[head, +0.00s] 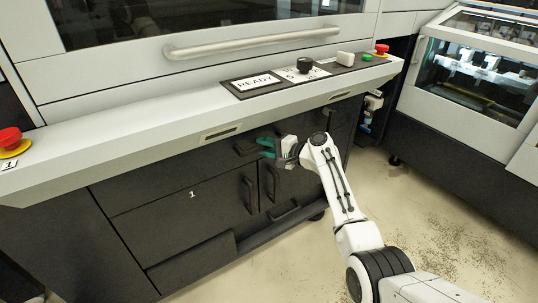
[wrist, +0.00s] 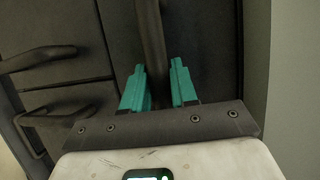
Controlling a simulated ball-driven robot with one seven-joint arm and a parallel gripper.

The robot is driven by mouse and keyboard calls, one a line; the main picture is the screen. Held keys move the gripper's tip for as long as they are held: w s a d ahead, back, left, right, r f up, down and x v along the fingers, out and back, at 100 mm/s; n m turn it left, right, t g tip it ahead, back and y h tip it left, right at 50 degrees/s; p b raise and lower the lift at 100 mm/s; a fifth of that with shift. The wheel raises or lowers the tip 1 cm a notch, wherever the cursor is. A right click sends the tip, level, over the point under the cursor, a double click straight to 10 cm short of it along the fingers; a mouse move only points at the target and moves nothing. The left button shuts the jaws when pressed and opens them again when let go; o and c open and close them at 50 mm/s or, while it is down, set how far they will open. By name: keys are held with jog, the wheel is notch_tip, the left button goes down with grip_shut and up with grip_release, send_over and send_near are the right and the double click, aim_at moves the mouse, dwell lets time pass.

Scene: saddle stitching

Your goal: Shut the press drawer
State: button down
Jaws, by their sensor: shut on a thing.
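The press (head: 150,125) is a large light-grey machine with a dark lower front of panels and drawers. My gripper (head: 267,147) has teal fingers and is at the upper part of this dark front, by a dark handle (head: 244,149). In the wrist view, my gripper (wrist: 158,88) is shut on a dark bar handle (wrist: 150,35), with one finger on each side. The fingers and wrist hide part of the panel behind. I cannot tell from these views how far the gripped drawer stands out.
Other handles (head: 248,194) jut from the dark front, and two (wrist: 38,60) show left in the wrist view. The press ledge (head: 130,145) overhangs above my gripper. A second machine (head: 470,130) stands at the right. The floor (head: 440,215) between is open, with scattered specks.

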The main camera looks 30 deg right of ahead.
jog(key=shift+w, duration=0.35)
jog(key=c, duration=1)
grip_release()
jog(key=shift+o, duration=0.2)
jog(key=p+v, duration=0.2)
jog(key=v, duration=0.8)
jog(key=shift+s+d, duration=0.15)
jog(key=shift+s, duration=0.15)
jog(key=shift+r, duration=0.15)
